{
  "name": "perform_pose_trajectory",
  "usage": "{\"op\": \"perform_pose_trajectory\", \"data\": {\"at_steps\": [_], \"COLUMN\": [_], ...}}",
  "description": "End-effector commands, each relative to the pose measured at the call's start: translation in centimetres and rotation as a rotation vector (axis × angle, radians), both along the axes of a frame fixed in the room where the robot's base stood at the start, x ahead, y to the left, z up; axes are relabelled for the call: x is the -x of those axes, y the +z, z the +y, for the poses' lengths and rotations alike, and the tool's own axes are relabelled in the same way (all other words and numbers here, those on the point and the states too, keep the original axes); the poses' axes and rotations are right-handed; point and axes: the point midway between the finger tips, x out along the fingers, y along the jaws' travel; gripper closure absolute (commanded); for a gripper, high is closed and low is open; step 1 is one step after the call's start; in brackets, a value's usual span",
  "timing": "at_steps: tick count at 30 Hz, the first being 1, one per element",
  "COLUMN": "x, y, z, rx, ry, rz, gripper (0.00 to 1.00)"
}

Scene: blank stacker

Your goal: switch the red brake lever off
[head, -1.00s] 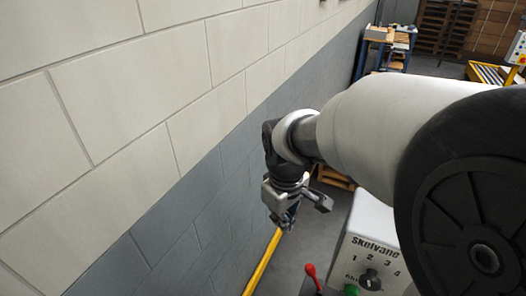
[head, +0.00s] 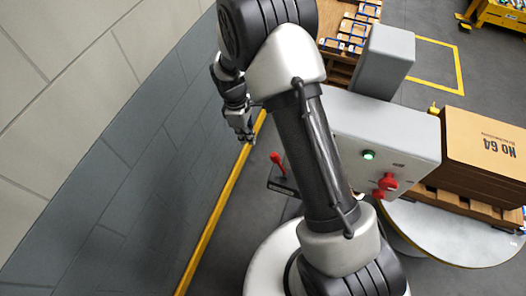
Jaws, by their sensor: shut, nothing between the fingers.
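The red brake lever (head: 278,163) stands up, tilted slightly to the left, from a dark base plate (head: 283,184) beside the grey machine in the head view. My gripper (head: 247,138) hangs at the end of my arm, up and to the left of the lever in the picture. It is shut and empty, and a gap shows between it and the lever. My arm crosses the picture just right of the lever and hides part of the machine.
A grey machine housing (head: 395,130) carries a lit green button (head: 368,155) and red knobs (head: 388,182). A cardboard box (head: 487,145) sits on a pallet at right. A block wall (head: 95,190) and yellow floor line (head: 213,217) run along the left.

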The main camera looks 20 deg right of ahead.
Motion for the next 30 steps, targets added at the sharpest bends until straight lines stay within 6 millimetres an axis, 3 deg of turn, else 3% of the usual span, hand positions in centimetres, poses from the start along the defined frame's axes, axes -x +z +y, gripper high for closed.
{"op": "perform_pose_trajectory", "data": {"at_steps": [5, 18, 24, 30], "x": [0.2, 1.5, 2.5, 2.9], "y": [-1.4, -10.3, -8.4, -7.9], "z": [-0.2, -1.1, -3.4, -4.2], "rx": [0.0, 0.001, 0.0, 0.0], "ry": [-0.001, -0.002, -0.005, -0.002], "rz": [0.002, 0.003, -0.002, 0.0], "gripper": [1.0, 1.0, 1.0, 1.0]}}
